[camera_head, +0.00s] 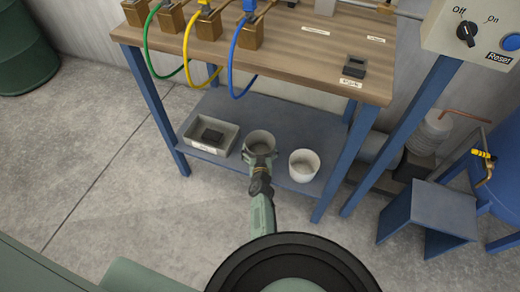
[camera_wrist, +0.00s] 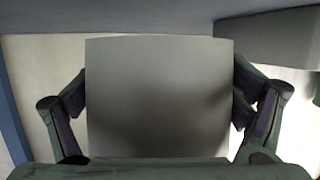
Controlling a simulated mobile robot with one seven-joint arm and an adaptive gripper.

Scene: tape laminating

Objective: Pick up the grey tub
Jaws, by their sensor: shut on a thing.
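The grey tub (camera_head: 260,138) stands upright on the lower shelf of the workbench, between a grey tray and a white tub. My gripper (camera_head: 260,160) reaches it from the front and is shut on it. In the wrist view the tub's plain grey wall (camera_wrist: 158,95) fills the middle, with a finger of my gripper (camera_wrist: 160,110) against each side. In the head view the gripper hides the tub's lower front. I cannot tell whether the tub's base touches the shelf.
The white tub (camera_head: 304,165) stands close on the right. Floor in front is clear.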

